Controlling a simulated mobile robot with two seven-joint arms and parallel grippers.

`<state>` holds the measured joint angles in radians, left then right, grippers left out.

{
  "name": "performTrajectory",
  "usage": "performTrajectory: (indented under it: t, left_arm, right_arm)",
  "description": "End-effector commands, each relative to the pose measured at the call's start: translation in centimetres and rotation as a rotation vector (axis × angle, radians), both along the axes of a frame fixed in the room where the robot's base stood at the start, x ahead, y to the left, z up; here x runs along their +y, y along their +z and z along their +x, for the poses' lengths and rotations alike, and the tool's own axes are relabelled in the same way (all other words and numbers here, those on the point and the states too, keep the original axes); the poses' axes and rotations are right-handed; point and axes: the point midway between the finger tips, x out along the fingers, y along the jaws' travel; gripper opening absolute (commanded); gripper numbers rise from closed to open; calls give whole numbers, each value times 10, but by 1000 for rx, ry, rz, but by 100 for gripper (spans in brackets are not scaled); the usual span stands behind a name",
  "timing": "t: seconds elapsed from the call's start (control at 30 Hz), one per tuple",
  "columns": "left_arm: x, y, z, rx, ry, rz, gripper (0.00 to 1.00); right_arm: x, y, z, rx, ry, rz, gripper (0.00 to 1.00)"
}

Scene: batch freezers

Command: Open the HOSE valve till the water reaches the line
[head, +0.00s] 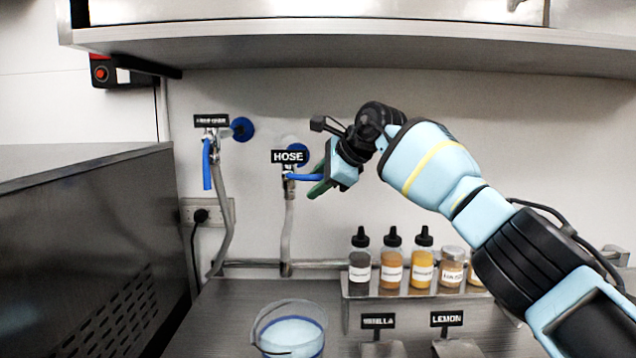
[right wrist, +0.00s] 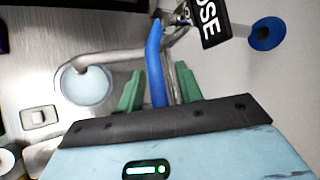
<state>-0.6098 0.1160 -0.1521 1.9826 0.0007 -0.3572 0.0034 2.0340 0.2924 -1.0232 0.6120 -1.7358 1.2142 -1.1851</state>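The HOSE sign (head: 289,157) hangs on the back wall above a valve with a blue lever (head: 303,177). The lever lies about level, pointing right towards my right gripper (head: 320,182). In the right wrist view the blue lever (right wrist: 155,62) runs between the two green fingertips of my right gripper (right wrist: 159,88), with a gap on each side. The gripper is open and around the lever's end. A clear bucket (head: 292,336) with a blue line near its rim stands on the counter below. Its water level cannot be told. My left gripper is out of view.
A second valve with a blue lever (head: 207,165) hanging down is left of the HOSE valve. Several bottles (head: 391,262) stand on a metal rack (head: 400,304) at right. A dark steel machine (head: 85,250) fills the left, and a shelf (head: 350,45) overhangs above.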

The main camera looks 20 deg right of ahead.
Motion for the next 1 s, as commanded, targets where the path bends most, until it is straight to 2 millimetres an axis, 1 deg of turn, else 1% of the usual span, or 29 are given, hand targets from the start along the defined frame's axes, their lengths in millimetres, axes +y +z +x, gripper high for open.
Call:
performTrajectory:
  t: [0.23,0.37,0.47,0.8,1.0]
  left_arm:
    - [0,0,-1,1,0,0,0]
    - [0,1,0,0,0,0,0]
    - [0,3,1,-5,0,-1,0]
    - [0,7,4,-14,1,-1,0]
    - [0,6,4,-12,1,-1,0]
  right_arm:
    - [0,-1,0,2,-1,1,36]
    - [-3,3,-3,0,0,1,36]
    - [-7,9,-9,0,-1,1,36]
    - [-26,40,-40,-2,1,0,36]
    - [-32,49,-49,0,-1,1,36]
